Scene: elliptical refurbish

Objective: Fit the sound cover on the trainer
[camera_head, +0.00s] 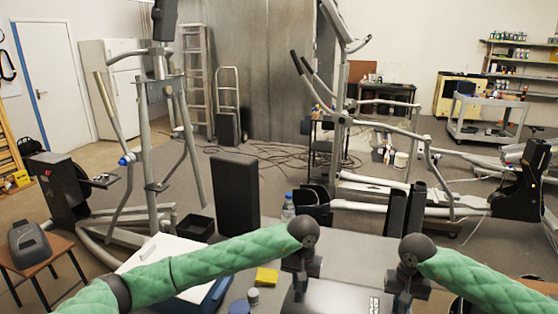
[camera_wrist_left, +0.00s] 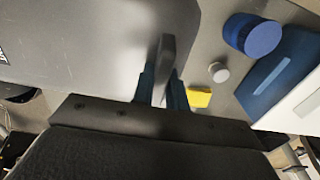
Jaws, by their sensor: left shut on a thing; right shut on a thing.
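The dark grey cover (camera_head: 338,300) with white lettering lies in front of me at the bottom of the head view. It fills the upper left of the left wrist view (camera_wrist_left: 90,40). My left gripper (camera_head: 300,286) is shut on its left side; a thin grey edge shows between the fingers in the wrist view (camera_wrist_left: 163,88). My right gripper (camera_head: 404,300) is shut at the cover's right side; its fingertips are hard to make out. One elliptical trainer (camera_head: 158,130) stands at the left, with a dark drive unit (camera_head: 62,190). Another trainer (camera_head: 440,203) stands at the right.
A grey table (camera_head: 300,240) holds a yellow block (camera_head: 267,277), a small grey cap (camera_head: 253,296) and a white and blue box (camera_head: 160,255). A bottle (camera_head: 288,208) and a tall dark panel (camera_head: 236,195) stand beyond. A stool (camera_head: 40,255) is at far left. Cables lie on the floor.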

